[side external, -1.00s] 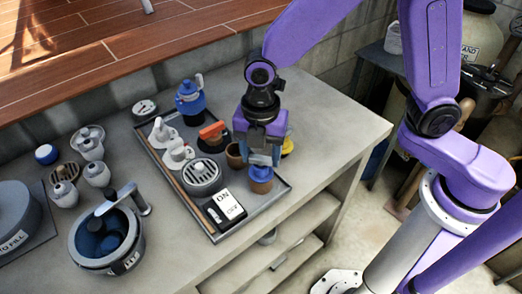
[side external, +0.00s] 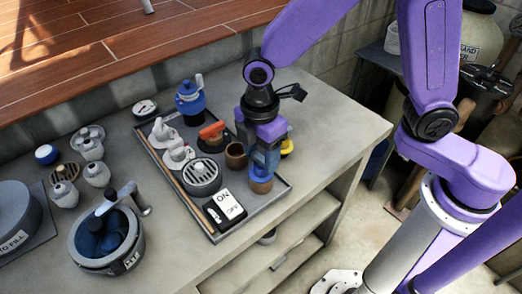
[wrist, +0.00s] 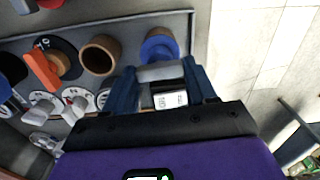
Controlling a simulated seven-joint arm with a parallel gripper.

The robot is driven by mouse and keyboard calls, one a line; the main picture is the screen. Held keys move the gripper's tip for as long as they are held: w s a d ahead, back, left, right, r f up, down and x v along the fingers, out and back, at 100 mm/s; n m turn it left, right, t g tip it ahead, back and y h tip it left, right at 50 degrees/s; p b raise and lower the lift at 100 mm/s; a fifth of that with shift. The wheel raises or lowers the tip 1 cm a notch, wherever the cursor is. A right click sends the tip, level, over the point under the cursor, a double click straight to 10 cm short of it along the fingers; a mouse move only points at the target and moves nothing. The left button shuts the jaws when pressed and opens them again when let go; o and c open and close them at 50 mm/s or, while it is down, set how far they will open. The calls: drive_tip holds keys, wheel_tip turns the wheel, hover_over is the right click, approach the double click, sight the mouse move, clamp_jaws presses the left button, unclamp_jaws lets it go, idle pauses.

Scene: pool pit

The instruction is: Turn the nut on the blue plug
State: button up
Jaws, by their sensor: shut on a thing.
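The blue plug (side external: 261,186) stands upright near the right front corner of the tray, with a brown base. My gripper (side external: 262,168) points down over it and hides most of its blue top in the side view. In the wrist view, the blue plug (wrist: 158,45) shows just beyond the fingertips of my gripper (wrist: 160,70). The blue fingers are shut on the plug's top, with a light grey part between them. The nut itself cannot be made out clearly.
The tray (side external: 215,240) also holds an ON/OFF switch (side external: 225,206), a round grey grate (side external: 201,177), a brown cup (side external: 236,156) close to my gripper, an orange-handled valve (side external: 212,132) and a blue pump (side external: 190,97). A yellow thing (side external: 287,146) stands behind my gripper.

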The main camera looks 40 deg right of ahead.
drive_tip(key=m, duration=0.5)
drive_tip(key=shift+m, duration=0.4)
drive_tip(key=m, duration=1.2)
drive_tip(key=shift+m, duration=0.3)
drive_tip(key=m, duration=1)
drive_tip(key=shift+m, duration=0.4)
drive_tip(key=m, duration=1.1)
drive_tip(key=shift+m, duration=0.4)
drive_tip(key=m, duration=0.5)
drive_tip(key=shift+m, duration=0.3)
